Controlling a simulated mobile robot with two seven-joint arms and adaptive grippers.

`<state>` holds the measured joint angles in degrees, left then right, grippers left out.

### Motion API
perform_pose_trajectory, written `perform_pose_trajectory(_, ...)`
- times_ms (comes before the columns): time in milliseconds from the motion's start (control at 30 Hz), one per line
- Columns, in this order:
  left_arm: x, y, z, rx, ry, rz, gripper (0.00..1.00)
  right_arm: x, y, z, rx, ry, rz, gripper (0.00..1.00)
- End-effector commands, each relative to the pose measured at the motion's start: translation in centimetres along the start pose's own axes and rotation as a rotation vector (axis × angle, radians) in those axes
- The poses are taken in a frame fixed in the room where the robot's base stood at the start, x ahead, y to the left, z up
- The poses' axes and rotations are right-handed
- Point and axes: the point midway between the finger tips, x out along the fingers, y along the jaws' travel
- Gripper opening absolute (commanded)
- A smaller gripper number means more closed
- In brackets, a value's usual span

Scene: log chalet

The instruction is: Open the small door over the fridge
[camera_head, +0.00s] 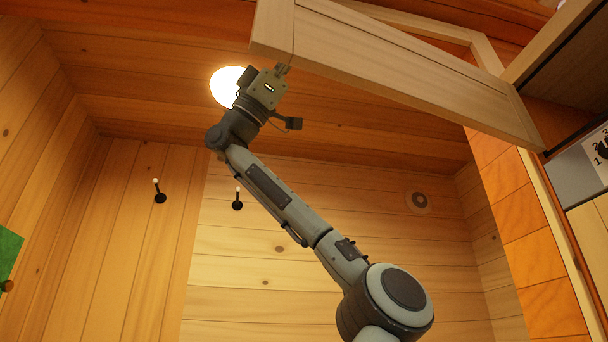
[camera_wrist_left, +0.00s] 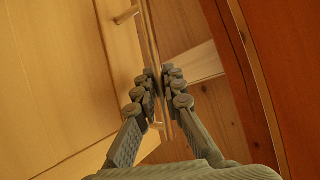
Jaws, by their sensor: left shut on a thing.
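The small door (camera_head: 400,75) is a pale wooden framed panel at the top of the head view. It stands swung out from the cabinet at the right, clearly open. My left gripper (camera_head: 283,70) is at its lower left corner, with the fingertips partly hidden by the door. In the left wrist view, the gripper's fingers (camera_wrist_left: 162,88) are shut on a thin part at the door's edge. I cannot tell whether this is the edge or a handle. A pale panel (camera_wrist_left: 75,80) fills the left of that view. My right gripper is not in view.
The cabinet (camera_head: 560,45) has a dark opening at the upper right. A grey surface with a numbered paper (camera_head: 597,148) is below it. A lit ceiling lamp (camera_head: 226,88) is behind my left wrist. Wall pegs (camera_head: 160,192) are at the left. The space under the door is clear.

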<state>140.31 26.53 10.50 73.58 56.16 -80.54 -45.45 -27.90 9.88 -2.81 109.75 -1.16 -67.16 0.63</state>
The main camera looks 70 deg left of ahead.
Motion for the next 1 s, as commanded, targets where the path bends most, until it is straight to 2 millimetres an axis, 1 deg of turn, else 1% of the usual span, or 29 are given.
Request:
perform_pose_trajectory(233, 0.1, 0.0, 0.1, -0.001, -0.002, -0.001, 0.0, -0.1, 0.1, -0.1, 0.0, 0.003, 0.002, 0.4)
perform_pose_trajectory(267, 0.1, 0.0, 0.1, -0.001, -0.001, 0.0, 0.11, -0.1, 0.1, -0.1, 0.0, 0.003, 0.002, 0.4)
perform_pose_trajectory(400, 0.1, 0.0, 0.1, -0.001, -0.001, 0.0, 0.29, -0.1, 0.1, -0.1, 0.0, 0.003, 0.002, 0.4)
perform_pose_trajectory(433, 0.1, 0.0, 0.1, -0.001, -0.001, 0.0, 0.31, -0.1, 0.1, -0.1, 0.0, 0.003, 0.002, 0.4)
perform_pose_trajectory(667, 0.1, 0.0, 0.0, 0.0, 0.0, 0.001, 0.31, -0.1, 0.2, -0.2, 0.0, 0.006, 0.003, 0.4)
perform_pose_trajectory(767, -0.3, 0.0, 0.0, 0.0, 0.0, 0.0, 0.31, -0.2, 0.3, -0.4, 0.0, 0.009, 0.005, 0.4)
perform_pose_trajectory(867, -1.3, -0.1, 0.1, 0.0, 0.0, -0.002, 0.31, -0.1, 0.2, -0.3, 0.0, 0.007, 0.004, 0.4)
perform_pose_trajectory(1000, -4.0, -0.1, 0.1, 0.001, -0.002, -0.004, 0.31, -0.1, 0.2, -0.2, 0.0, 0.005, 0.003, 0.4)
